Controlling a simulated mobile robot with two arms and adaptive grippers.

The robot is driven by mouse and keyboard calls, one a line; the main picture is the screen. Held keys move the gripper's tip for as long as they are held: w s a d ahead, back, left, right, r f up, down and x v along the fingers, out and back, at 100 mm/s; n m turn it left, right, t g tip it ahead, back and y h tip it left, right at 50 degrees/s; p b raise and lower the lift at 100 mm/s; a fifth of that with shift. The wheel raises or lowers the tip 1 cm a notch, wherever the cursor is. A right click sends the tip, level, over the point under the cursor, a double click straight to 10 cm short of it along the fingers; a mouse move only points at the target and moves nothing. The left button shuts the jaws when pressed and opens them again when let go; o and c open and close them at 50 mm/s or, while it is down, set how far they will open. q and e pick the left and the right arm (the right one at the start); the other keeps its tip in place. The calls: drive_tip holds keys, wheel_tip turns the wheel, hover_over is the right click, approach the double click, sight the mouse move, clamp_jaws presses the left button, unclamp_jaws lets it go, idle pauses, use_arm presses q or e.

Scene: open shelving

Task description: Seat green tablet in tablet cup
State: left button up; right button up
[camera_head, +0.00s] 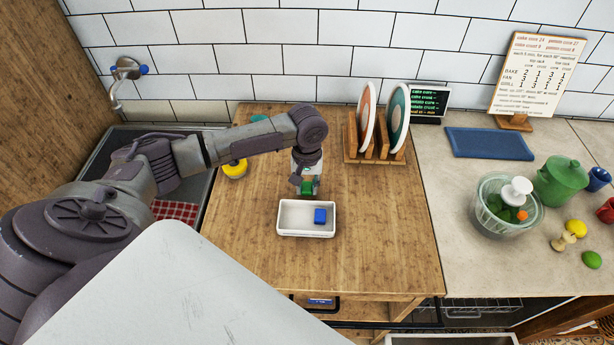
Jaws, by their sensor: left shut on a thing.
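The green tablet (307,187) is between the fingers of my left gripper (306,190), which is shut on it just behind the white tray's far rim. Whether the tablet touches anything below is hard to tell. The white tray (285,232) lies on the wooden counter and holds a blue tablet (320,215) in its right part. I cannot pick out a tablet cup with certainty. My right gripper is not in view.
A wooden rack (352,152) with upright plates stands behind and right of the tray. A glass bowl (506,207) and green pot (562,181) stand on the right counter. The wood in front of the tray is clear.

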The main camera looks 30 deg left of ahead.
use_arm(q)
drive_tip(key=shift+f, duration=0.55)
drive_tip(key=o, duration=0.9)
drive_tip(key=shift+f, duration=0.1)
